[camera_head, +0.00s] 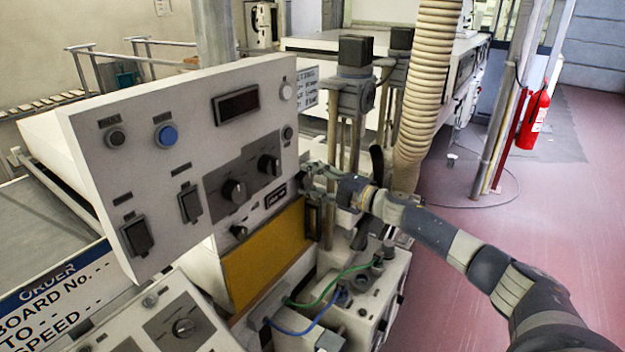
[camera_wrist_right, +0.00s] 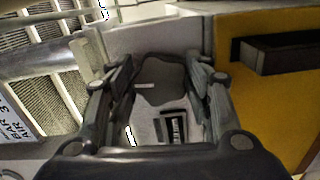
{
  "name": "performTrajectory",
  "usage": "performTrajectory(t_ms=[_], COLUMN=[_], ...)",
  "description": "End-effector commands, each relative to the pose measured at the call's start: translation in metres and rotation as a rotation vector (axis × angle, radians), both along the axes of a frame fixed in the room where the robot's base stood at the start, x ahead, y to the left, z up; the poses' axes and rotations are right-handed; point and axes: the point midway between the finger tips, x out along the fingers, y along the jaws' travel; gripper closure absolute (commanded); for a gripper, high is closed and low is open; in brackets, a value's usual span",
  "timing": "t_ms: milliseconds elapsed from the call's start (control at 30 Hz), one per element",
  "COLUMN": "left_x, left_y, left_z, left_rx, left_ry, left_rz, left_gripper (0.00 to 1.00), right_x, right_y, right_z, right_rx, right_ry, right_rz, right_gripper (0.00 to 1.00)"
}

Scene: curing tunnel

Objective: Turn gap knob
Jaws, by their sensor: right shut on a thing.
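My right gripper (camera_head: 308,180) reaches in from the right to the lower front face of the machine, beside the right edge of the white control panel (camera_head: 190,110). In the right wrist view its fingers (camera_wrist_right: 165,88) stand on both sides of a dark grey rounded thing (camera_wrist_right: 160,80), which looks like the gap knob, and are shut on it. In the head view the fingers hide this knob. Its marking cannot be read. My left gripper is not in view.
A small black-framed display (camera_head: 275,196) sits left of the gripper, above a yellow panel (camera_head: 262,258). Other dark knobs (camera_head: 234,191) are close by. A ribbed hose (camera_head: 424,80) and posts stand behind my wrist. Green and blue cables (camera_head: 325,285) lie below. Red floor is free at right.

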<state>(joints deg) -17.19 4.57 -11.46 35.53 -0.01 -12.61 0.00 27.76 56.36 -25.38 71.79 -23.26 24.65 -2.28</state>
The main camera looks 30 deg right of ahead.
Motion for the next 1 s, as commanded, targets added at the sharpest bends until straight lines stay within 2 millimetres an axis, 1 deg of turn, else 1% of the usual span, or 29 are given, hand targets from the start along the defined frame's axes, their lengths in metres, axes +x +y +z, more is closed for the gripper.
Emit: performTrajectory(t_ms=[33,67,100,433,567,667,1000], left_x=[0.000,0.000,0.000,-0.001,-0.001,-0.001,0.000], left_y=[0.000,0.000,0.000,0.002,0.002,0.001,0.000], left_z=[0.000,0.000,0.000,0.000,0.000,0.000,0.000], left_rx=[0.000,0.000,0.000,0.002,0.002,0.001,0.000], left_ry=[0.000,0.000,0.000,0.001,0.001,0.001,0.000], left_rz=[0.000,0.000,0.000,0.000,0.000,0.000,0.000], left_gripper=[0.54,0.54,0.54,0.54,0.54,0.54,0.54], right_x=[0.000,0.000,0.000,0.000,-0.004,-0.011,-0.049], right_y=[-0.001,-0.001,-0.001,0.000,-0.002,-0.006,-0.021], right_z=[0.001,0.001,0.001,0.000,-0.001,-0.001,-0.002], right_rx=[-0.001,-0.001,-0.001,-0.001,-0.001,-0.001,-0.002], right_ry=[-0.001,-0.001,-0.001,0.000,0.001,0.002,0.004], right_rz=[-0.002,-0.002,-0.002,-0.001,-0.001,-0.002,-0.001], right_gripper=[0.49,0.42,0.33,0.33,0.33,0.33,0.33])
